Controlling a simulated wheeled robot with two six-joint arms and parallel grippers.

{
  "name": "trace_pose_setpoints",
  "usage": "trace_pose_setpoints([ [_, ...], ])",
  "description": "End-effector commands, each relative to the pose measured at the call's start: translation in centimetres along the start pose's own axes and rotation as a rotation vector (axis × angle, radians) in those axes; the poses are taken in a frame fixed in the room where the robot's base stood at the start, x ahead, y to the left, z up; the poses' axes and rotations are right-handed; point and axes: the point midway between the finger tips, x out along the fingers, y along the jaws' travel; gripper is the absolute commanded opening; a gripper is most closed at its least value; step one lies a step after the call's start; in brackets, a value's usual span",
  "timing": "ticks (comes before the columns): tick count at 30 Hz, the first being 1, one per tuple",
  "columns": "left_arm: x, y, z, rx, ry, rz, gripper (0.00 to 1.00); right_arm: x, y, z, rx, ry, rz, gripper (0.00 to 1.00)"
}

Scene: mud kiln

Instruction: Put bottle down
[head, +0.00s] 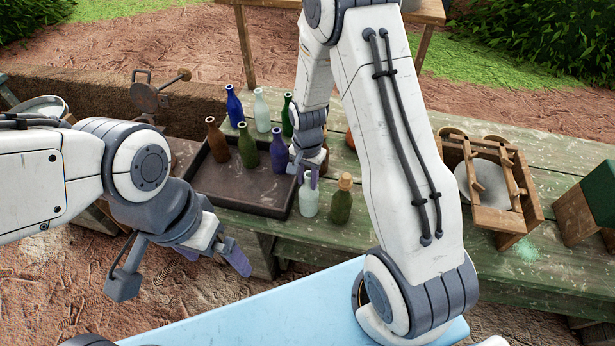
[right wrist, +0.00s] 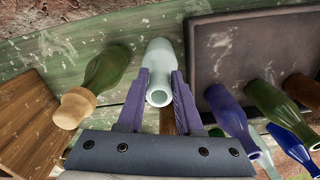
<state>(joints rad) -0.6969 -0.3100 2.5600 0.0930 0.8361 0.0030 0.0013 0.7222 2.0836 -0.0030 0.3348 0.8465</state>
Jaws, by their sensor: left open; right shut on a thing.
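My right gripper (head: 309,177) is shut on a pale glass bottle (head: 308,198). The bottle is upright, just right of the dark tray, over the green table's front part. I cannot tell whether its base touches the table. In the right wrist view both purple fingers (right wrist: 160,100) flank the pale bottle (right wrist: 158,58), with its open mouth towards the camera. An olive bottle with a cork (head: 342,202) stands close to its right; it also shows in the right wrist view (right wrist: 108,68). My left gripper (head: 213,258) is open and empty in front of the table.
A wooden rack (head: 505,220) stands at the table's right. A light blue surface (head: 250,312) lies in front.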

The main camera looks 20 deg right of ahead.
Motion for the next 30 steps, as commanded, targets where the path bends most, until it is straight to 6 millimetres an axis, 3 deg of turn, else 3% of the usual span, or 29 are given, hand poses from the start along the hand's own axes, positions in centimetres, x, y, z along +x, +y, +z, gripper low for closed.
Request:
trace_pose_setpoints([
  [8, 0.4, 0.0, 0.0, 0.0, 0.0, 0.0, 1.0, 0.5, 0.0, 0.0, 0.0, 0.0, 0.0, 0.0],
  [9, 0.3, 0.0, 0.0, 0.0, 0.0, 0.0, 1.0, 0.3, 0.0, 0.0, 0.0, 0.0, 0.0, 0.5],
  [10, 0.3, 0.0, 0.0, 0.0, 0.0, 0.0, 1.0, 0.3, 0.0, 0.0, 0.0, 0.0, 0.0, 0.61],
  [11, 0.3, 0.0, 0.0, 0.0, 0.0, 0.0, 1.0, 0.3, 0.0, 0.0, 0.0, 0.0, 0.0, 0.65],
  [23, 0.1, 0.0, 0.0, 0.0, 0.0, 0.0, 1.0, -0.3, -0.1, 0.0, 0.0, 0.001, -0.002, 0.65],
  [30, 1.3, -0.1, 0.1, 0.001, 0.0, 0.0, 1.0, -4.1, -0.1, -0.1, 0.0, 0.005, -0.006, 0.65],
])
